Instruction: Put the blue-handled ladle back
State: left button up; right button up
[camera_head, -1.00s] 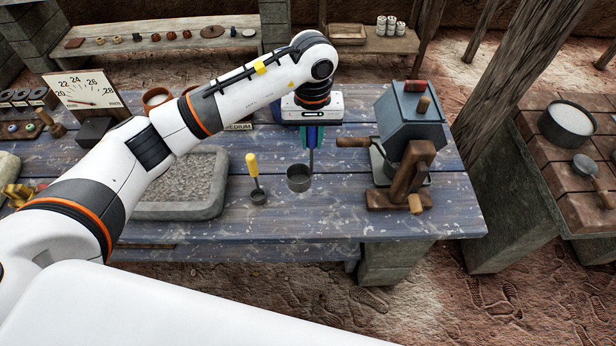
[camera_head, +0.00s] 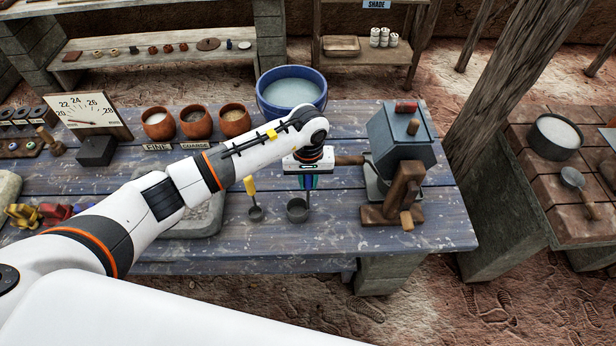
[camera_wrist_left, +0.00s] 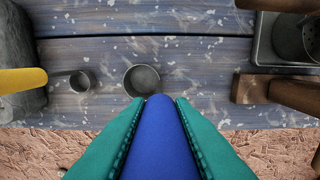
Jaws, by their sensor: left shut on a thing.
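The blue-handled ladle (camera_head: 297,210) has a small round grey cup, which shows near the front of the blue table. In the left wrist view its blue handle (camera_wrist_left: 160,145) stands between the green fingers, and its cup (camera_wrist_left: 142,80) appears over the planks. My left gripper (camera_head: 302,182) is shut on the handle from above. Whether the cup touches the table, I cannot tell. A smaller yellow-handled ladle (camera_head: 255,212) is just left of it; its yellow handle (camera_wrist_left: 22,80) also shows in the left wrist view. My right gripper is not in view.
A blue bucket of water (camera_head: 292,92) stands behind my left wrist. A grey crank mill (camera_head: 402,135) with wooden handles is to the right. A stone tray (camera_head: 190,232) lies left, partly behind my arm. Three clay pots (camera_head: 196,124) stand behind.

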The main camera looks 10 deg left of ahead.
pick_arm(q)
jog(key=o, duration=0.9)
jog(key=shift+f, duration=0.1)
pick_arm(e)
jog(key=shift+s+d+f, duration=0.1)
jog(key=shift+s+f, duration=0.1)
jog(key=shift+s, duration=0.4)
pick_arm(q)
jog(key=shift+r, duration=0.25)
notch_tip(320, 180, up, 10)
jog(key=b, duration=0.3)
jog(key=shift+r+b, duration=0.25)
jog(key=shift+b, duration=0.05)
jog(key=shift+r, duration=0.65)
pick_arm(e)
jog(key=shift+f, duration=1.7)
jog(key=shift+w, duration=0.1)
